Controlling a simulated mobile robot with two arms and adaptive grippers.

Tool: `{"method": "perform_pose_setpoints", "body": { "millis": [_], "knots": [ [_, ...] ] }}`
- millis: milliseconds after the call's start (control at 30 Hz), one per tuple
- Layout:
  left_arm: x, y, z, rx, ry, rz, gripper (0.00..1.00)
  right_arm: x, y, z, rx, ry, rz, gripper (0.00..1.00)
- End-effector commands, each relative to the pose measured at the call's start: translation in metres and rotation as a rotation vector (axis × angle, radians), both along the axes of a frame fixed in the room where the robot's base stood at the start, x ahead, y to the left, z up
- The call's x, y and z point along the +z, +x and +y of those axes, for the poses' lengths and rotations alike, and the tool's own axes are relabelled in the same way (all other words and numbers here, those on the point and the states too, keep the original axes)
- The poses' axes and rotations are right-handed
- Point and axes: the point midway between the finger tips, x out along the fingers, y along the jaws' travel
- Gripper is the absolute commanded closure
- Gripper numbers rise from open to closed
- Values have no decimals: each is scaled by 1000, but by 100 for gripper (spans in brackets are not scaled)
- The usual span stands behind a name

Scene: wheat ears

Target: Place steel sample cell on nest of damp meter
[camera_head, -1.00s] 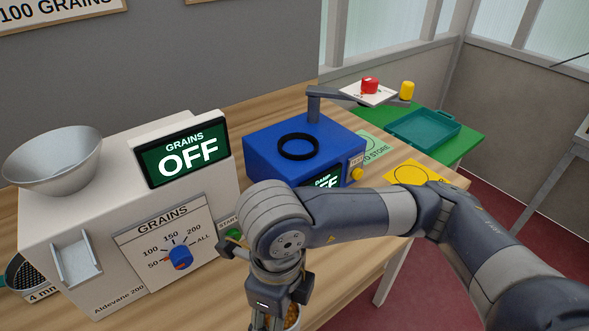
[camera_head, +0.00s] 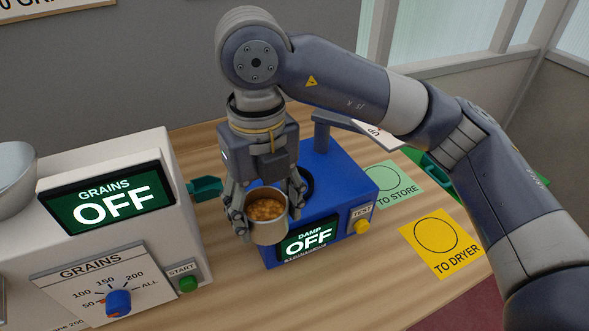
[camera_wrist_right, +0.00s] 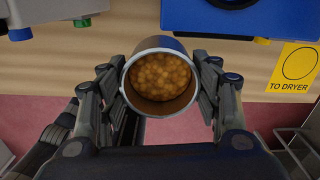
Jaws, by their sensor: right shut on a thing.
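The steel sample cell (camera_head: 267,225) is a small metal cup full of brown grain. My right gripper (camera_head: 266,208) is shut on it and holds it upright in front of the blue damp meter (camera_head: 345,178). The cell also shows in the right wrist view (camera_wrist_right: 159,108) between the two fingers. The meter's screen reads DAMP OFF. Its nest, a black ring (camera_head: 307,184) on the top, is mostly hidden behind my right gripper. The wrist view shows part of the ring at its top edge. My left gripper is not in view.
The white grain counter (camera_head: 160,235) stands close on the left, its screen reading GRAINS OFF. A green TO STORE card (camera_head: 396,190) and a yellow TO DRYER card (camera_head: 440,243) lie right of the meter. Bare wood lies in front of the meter.

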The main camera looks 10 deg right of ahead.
Motion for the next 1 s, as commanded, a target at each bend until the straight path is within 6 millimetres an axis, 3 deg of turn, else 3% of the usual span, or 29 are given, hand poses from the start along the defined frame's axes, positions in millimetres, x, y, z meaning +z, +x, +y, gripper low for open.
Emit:
{"method": "perform_pose_setpoints", "body": {
  "millis": [233, 533, 767, 1000],
  "knots": [
    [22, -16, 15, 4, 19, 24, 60, -2, 53, -28, -9, 0, 5, 70],
    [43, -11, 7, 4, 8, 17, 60, -9, 115, -59, -4, -2, 3, 70],
    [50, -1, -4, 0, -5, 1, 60, -16, 131, -67, 0, -2, 1, 70],
    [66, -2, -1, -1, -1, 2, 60, -44, 130, -67, 1, -2, 3, 70]
  ]
}}
